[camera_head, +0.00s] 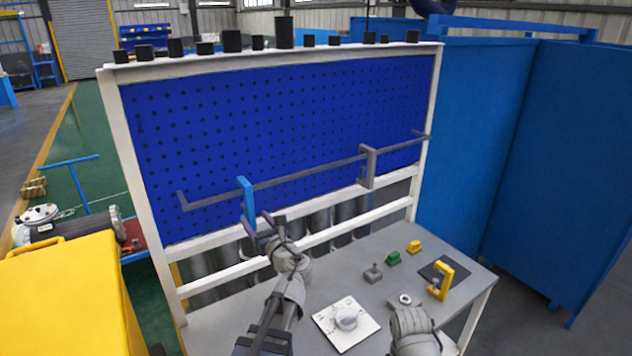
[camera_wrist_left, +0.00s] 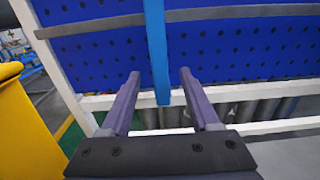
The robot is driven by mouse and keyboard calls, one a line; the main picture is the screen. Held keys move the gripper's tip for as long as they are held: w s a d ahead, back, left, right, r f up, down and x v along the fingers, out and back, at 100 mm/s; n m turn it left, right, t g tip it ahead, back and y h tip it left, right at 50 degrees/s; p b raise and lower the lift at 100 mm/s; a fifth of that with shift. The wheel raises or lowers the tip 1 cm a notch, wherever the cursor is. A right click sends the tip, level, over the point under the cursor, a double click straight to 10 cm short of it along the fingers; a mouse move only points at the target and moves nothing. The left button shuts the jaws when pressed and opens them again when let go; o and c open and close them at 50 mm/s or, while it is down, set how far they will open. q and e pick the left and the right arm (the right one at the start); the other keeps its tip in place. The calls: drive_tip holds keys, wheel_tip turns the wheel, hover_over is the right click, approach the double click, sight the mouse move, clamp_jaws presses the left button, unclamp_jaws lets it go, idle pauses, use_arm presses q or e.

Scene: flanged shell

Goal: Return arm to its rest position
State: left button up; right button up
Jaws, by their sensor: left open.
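My left gripper (camera_head: 259,223) is open and empty in front of the pegboard. It also shows in the left wrist view (camera_wrist_left: 159,74), with its two purple-grey fingers apart. A blue hanger (camera_head: 246,198) hangs on the grey rail (camera_head: 310,172). In the wrist view the blue hanger (camera_wrist_left: 157,45) lies between the fingertips in the picture; I cannot tell the depth gap. A grey link of my right arm (camera_head: 412,328) shows at the bottom of the head view; its gripper is not visible.
A grey bracket (camera_head: 367,166) sits farther right on the rail. The table (camera_head: 350,270) holds a white plate with a round part (camera_head: 345,318), a grey block (camera_head: 373,273), a green block (camera_head: 393,258), a yellow block (camera_head: 414,246) and a yellow clamp (camera_head: 441,280).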

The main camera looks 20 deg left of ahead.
use_arm(q)
drive_tip(key=s+d+f+n+g+h+b, duration=0.2)
drive_tip(key=s+d+f+n+g+h, duration=0.15)
drive_tip(key=d+f+n, duration=0.45)
drive_tip(key=s+d+f+n+g+h+b, duration=0.25)
drive_tip(key=s+d+f+n, duration=0.2)
drive_tip(key=f, duration=0.55)
drive_tip(key=s+d+f+n+g+h+b, duration=0.1)
drive_tip(key=s+d+f+n+g+h, duration=0.2)
drive_tip(key=s+d+f+n, duration=0.2)
drive_tip(key=s+d+f+n+g+h+b, duration=0.2)
drive_tip(key=s+d+f, duration=0.4)
drive_tip(key=s+d, duration=0.3)
drive_tip(key=d+n+h, duration=0.1)
drive_tip(key=d+n, duration=0.1)
drive_tip(key=d, duration=0.2)
drive_tip(key=shift+s+d+f+n+g+h, duration=0.2)
drive_tip(key=shift+d+f+n+g+h, duration=0.1)
drive_tip(key=shift+d+n+g, duration=0.1)
